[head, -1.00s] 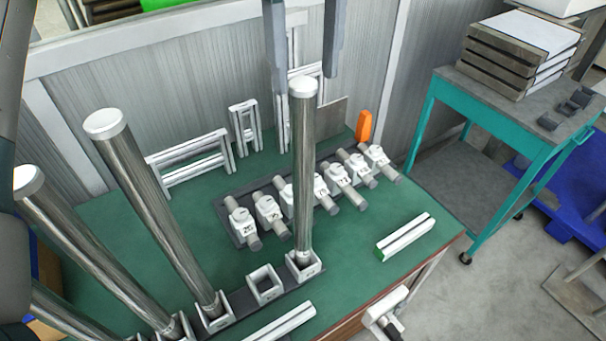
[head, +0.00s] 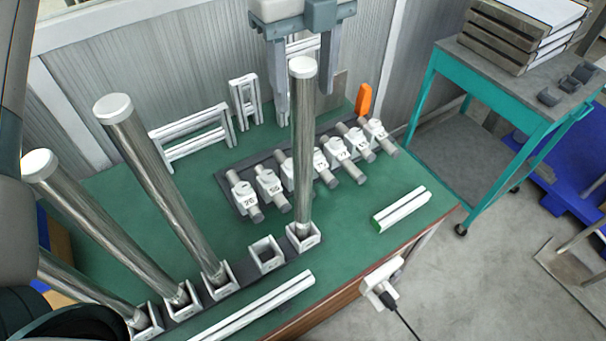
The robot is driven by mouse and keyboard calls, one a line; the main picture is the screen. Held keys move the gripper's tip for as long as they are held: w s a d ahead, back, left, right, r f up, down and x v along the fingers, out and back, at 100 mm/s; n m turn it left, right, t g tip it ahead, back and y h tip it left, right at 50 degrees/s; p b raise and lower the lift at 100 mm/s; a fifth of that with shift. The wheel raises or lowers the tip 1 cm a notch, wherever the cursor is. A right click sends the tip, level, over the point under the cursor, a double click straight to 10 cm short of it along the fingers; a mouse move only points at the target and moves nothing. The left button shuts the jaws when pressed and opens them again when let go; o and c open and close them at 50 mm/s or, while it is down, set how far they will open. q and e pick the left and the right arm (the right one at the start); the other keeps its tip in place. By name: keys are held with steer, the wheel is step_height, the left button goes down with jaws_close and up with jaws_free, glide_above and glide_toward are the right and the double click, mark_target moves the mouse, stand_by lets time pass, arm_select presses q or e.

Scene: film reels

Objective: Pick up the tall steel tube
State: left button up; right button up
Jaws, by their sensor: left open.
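A tall steel tube (head: 303,150) with a white cap stands upright in a white square holder (head: 304,239) near the middle of the green table. My left gripper (head: 304,108) comes down from the top of the head view, open. One finger shows on each side of the tube's upper part, with the cap between them in the picture. I see no clear contact, and the exact depth between fingers and tube is hard to tell. My right gripper is not in view.
Several similar capped tubes (head: 160,185) stand in holders at the left. An empty holder (head: 266,254) is beside the tall tube's. Numbered clamp blocks (head: 243,195) sit behind it, with an orange piece (head: 364,99) further back. White bars (head: 402,209) lie on the table (head: 130,240).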

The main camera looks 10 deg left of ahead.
mark_target(302, 102)
arm_select(q)
step_height(302, 102, down, 3)
steer(key=shift+s+a+r+p, duration=0.1)
steer(key=shift+s+r+p, duration=0.05)
steer(key=shift+p, duration=0.65)
steer(key=shift+f, duration=0.45)
steer(key=shift+r, duration=0.1)
jaws_close()
